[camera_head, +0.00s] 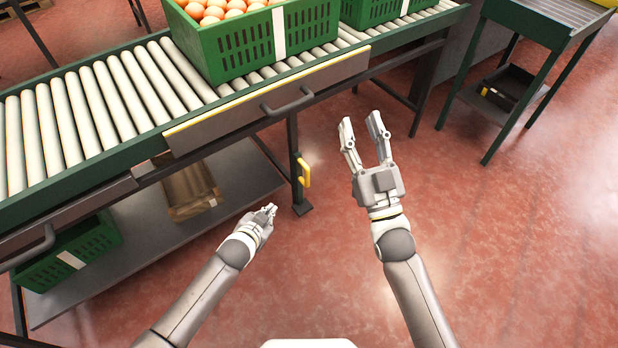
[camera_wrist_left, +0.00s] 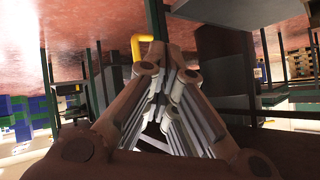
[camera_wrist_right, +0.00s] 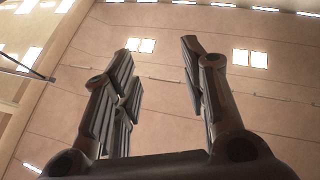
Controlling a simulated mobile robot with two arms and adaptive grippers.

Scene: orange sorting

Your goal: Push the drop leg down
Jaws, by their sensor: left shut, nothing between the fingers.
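The drop leg (camera_head: 295,165) is a dark upright post under the front edge of the roller conveyor, with a flat foot (camera_head: 302,208) at the floor. A yellow handle (camera_head: 304,171) sticks out from its side; a yellow bent bar also shows in the left wrist view (camera_wrist_left: 143,42). My left gripper (camera_head: 270,209) is shut and empty, a little left of the leg's foot in the picture and apart from the handle. My right gripper (camera_head: 360,122) is open and empty, raised to the right of the leg. It also shows open in the right wrist view (camera_wrist_right: 158,75).
A green crate of oranges (camera_head: 255,48) stands on the conveyor rollers (camera_head: 95,108). A hinged panel with a grey handle (camera_head: 288,103) runs along the conveyor front. A lower shelf (camera_head: 150,240) holds a brown box (camera_head: 188,190). A green-framed table (camera_head: 535,25) stands right; floor between is clear.

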